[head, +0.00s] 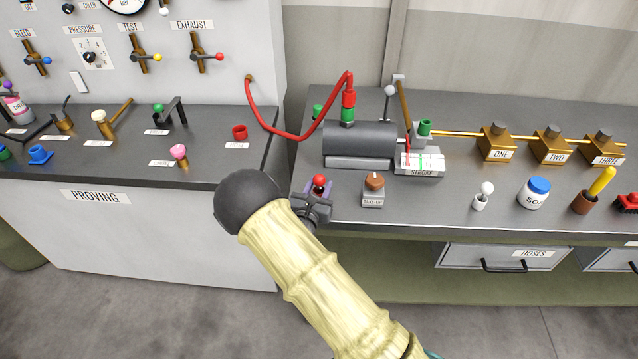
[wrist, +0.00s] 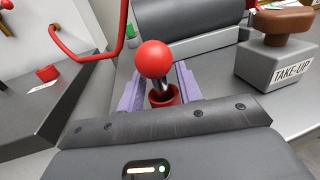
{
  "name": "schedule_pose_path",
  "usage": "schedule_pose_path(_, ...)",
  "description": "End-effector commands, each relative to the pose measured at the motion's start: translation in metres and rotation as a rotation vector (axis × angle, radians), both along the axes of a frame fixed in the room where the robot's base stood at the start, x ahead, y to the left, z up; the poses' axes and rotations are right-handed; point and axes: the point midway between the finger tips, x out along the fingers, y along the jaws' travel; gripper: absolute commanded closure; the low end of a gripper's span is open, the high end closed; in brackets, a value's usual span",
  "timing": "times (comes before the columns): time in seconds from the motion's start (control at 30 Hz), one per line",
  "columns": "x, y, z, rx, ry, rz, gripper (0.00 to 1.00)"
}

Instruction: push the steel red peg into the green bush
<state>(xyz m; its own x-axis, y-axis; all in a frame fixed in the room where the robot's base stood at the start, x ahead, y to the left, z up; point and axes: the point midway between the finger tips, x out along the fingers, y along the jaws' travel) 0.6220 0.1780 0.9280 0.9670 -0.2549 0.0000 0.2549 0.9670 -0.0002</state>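The steel peg with a red ball head (wrist: 154,60) stands slightly tilted in the wrist view, its shank going down into a red collar (wrist: 165,97). The red ball also shows in the head view (head: 319,180). My gripper (head: 316,195) is low over the left front of the right bench. Its purple fingers (wrist: 160,88) are on either side of the peg, with gaps beside the shank, so it looks open. The collar hides the shank's lower end. A green bush (head: 425,128) stands by the cylinder's right end; another green piece (head: 317,110) is behind the cylinder's left.
The grey cylinder (head: 360,140) with its red hose (head: 297,137) is behind my gripper. The TAKE-UP block (head: 373,192) stands close to its right. A red cup (head: 239,131) is on the left bench.

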Motion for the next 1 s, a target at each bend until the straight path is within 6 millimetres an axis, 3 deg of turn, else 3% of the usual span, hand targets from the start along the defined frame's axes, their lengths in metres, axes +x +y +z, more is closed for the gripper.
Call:
schedule_pose_path(0.13, 0.000, 0.000, 0.000, 0.000, 0.000, 0.000, 0.67)
schedule_pose_path(0.3, 0.000, 0.000, 0.000, 0.000, 0.000, 0.000, 1.00)
schedule_pose_path(0.73, 0.000, 0.000, 0.006, 0.001, -0.001, 0.000, 1.00)
schedule_pose_path(1.0, 0.000, 0.000, 0.043, 0.003, -0.003, -0.001, 1.00)
